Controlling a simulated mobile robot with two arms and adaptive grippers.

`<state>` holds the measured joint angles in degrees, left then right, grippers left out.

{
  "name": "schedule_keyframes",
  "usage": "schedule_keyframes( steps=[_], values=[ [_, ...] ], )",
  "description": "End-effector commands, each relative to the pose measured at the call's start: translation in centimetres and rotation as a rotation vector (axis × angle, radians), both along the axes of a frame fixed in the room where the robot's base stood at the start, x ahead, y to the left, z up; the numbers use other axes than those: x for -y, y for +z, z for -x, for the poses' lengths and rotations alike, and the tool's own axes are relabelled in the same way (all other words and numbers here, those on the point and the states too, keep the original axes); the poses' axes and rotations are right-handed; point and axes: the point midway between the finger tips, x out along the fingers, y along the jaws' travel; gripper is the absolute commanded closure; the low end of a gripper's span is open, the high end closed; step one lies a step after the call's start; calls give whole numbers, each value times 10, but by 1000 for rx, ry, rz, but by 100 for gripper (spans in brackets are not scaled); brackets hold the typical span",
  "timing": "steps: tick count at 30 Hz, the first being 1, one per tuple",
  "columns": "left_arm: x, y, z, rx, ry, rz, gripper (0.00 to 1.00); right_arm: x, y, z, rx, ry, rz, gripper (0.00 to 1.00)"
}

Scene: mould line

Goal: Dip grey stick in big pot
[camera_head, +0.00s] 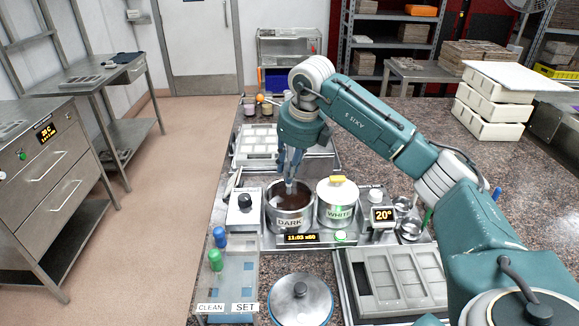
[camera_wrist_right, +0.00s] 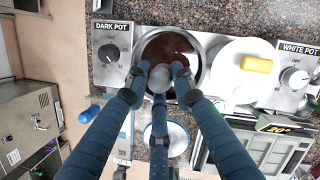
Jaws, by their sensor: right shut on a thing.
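My right gripper (camera_head: 290,160) hangs over the open steel pot labelled DARK (camera_head: 290,218), its blue fingers pointing down. It is shut on a grey stick (camera_head: 290,187), whose short lower end shows below the fingers against the brown liquid. I cannot tell whether the tip touches the liquid. In the right wrist view, the fingertips (camera_wrist_right: 160,78) close around the pale grey end of the stick (camera_wrist_right: 159,80), over the front part of the dark pot (camera_wrist_right: 203,60). My left gripper is not in view.
The lidded WHITE pot (camera_head: 338,204) with a yellow knob stands close on the right. A control box (camera_head: 243,215) stands on the left. A round lidded container (camera_head: 301,300), a mould tray (camera_head: 394,278), and green (camera_head: 215,260) and blue (camera_head: 220,237) handled items are in front.

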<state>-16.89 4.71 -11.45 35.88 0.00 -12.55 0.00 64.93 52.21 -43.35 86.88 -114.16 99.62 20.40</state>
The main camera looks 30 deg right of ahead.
Motion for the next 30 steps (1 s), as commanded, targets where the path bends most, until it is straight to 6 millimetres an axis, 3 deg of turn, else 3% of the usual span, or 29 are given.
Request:
schedule_keyframes(
  steps=[18, 30],
  values=[
    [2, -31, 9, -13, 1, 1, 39, 0, -46, 0, 0, 0, 1, 100],
    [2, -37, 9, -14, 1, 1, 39, 0, -57, 0, 0, -1, 0, 100]
  ],
)
